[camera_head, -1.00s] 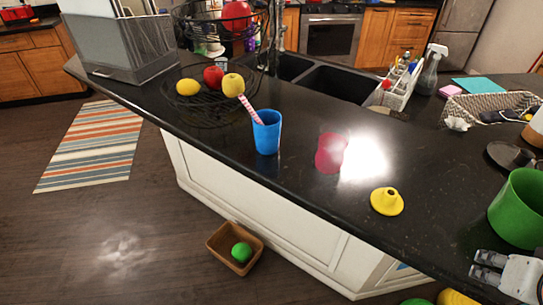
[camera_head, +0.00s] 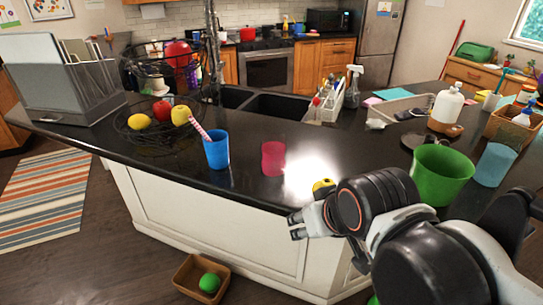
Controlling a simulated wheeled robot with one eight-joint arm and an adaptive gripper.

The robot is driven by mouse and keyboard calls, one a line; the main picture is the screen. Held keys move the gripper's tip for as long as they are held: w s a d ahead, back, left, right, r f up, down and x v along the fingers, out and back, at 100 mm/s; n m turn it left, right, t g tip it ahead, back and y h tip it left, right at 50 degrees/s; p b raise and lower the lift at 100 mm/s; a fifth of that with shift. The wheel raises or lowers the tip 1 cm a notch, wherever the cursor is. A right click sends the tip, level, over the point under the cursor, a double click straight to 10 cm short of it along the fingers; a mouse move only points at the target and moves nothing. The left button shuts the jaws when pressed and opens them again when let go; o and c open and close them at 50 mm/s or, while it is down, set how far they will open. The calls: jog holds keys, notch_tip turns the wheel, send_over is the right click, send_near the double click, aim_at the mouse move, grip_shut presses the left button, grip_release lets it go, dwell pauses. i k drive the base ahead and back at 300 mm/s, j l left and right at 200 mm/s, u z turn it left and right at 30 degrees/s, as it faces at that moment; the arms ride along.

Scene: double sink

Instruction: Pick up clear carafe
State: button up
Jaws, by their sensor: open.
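I cannot make out a thing that is plainly a clear carafe. A see-through bluish container (camera_head: 495,165) stands at the right of the counter, beside a green pot (camera_head: 441,177). A see-through red cup (camera_head: 274,158) stands near the middle of the counter, right of a blue cup (camera_head: 216,150) with a striped straw. My gripper (camera_head: 294,227) is open and empty at the counter's front edge, below the red cup and apart from it. My arm covers part of the counter front and most of a yellow object (camera_head: 322,185).
A wire fruit basket (camera_head: 158,140) and a grey file holder (camera_head: 65,95) stand at the left. A double sink (camera_head: 275,106) lies behind. A white bottle (camera_head: 446,107) and a wicker basket (camera_head: 512,128) stand at the right. A box with a green ball (camera_head: 209,283) is on the floor.

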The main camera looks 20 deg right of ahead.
aim_at(501, 152)
jog(key=z, duration=0.45)
jog(key=k+l+z, duration=0.1)
jog(key=z, duration=0.3)
jog(key=l+z, duration=0.15)
jog(key=z, duration=0.3)
jog(key=l+z, duration=0.1)
jog(key=z, duration=0.3)
jog(key=l+z, duration=0.1)
jog(key=z, duration=0.35)
